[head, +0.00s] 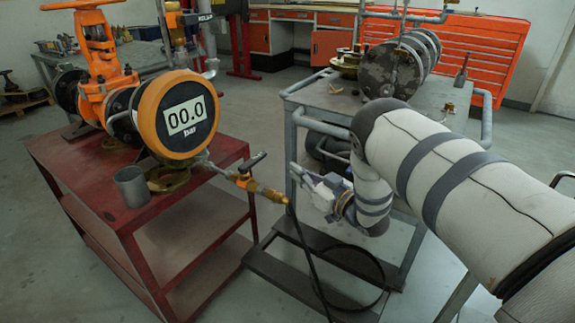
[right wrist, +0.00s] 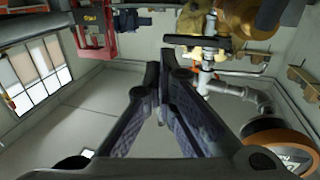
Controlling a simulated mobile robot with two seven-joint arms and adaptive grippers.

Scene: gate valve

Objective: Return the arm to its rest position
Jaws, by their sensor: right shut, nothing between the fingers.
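My right arm comes in from the right in the head view and bends down at the elbow. My right gripper (head: 312,186) points left, in front of the grey cart and to the right of the red cart. In the right wrist view the right gripper's fingers (right wrist: 160,78) come together at the tips, with nothing between them. My left gripper is not in view. The orange gate valve (head: 100,75) with its handwheel stands on the red cart (head: 200,205), apart from the gripper.
A small valve with a brass fitting (head: 262,190) sticks out from the red cart close to the gripper. A black hose (head: 305,245) hangs below it. The grey cart (head: 330,98) carries a large flanged part (head: 392,68). A grey cup (head: 131,187) stands on the red cart.

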